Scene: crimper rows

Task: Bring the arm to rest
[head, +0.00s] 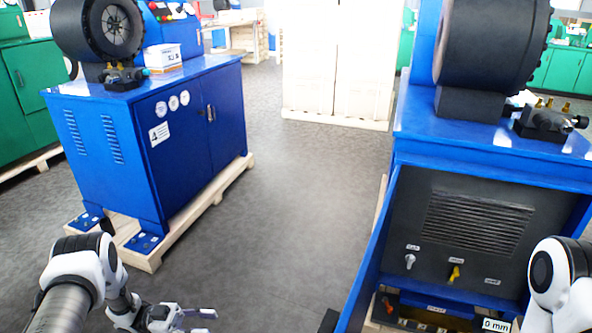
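My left gripper (207,321) is at the bottom of the head view, left of centre, over the grey floor. Its two fingers point right and stand apart with nothing between them. My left arm's white and grey links come in from the bottom left. My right arm (560,275) shows as a white and black link at the right edge, in front of the blue machine on the right. My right gripper is not visible.
A blue crimping machine (190,125) stands on a wooden pallet (205,203) at left. Another blue machine (420,130) at right has an open front with a grey panel (470,235) and small levers. Grey floor (290,215) is clear between them. White crates (338,60) stand behind.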

